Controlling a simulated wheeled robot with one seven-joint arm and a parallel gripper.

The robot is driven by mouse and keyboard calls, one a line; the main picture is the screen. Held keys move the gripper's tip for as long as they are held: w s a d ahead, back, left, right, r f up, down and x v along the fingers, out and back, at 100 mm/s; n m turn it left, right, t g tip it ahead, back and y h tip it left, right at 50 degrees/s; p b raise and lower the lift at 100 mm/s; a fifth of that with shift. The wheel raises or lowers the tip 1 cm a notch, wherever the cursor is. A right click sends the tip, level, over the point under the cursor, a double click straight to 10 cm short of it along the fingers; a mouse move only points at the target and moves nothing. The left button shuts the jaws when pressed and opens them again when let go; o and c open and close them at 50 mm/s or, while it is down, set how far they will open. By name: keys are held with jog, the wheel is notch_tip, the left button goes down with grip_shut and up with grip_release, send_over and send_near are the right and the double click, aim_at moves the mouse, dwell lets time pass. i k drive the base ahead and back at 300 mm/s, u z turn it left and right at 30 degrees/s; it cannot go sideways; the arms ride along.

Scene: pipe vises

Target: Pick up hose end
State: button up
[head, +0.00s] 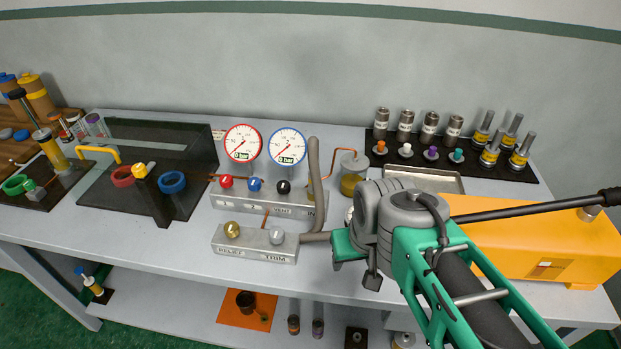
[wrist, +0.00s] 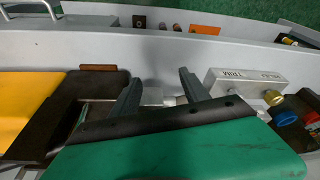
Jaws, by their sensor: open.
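A grey length also runs from the TRIM block (head: 255,243) toward my gripper. Its end is hidden by my arm or too unclear to pick out. My gripper (head: 371,278) is over the bench, right of the TRIM block. In the wrist view my gripper (wrist: 158,80) has its two dark fingers apart. A small pale metal part (wrist: 153,97) shows between them; I cannot tell what it is. Nothing is visibly held.
A yellow pump unit (head: 540,245) with a long black handle stands at right. A black mat (head: 380,162) with several fittings and cylinders lies at the back right. A small clear pot (head: 354,170) stands behind my arm. Dark panels with coloured rings (head: 172,182) are at left.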

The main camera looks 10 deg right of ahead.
aim_at(314, 180)
jog(key=k, duration=1)
jog(key=u, duration=2.05)
jog(key=i, duration=1.6)
jog(key=z, duration=2.1)
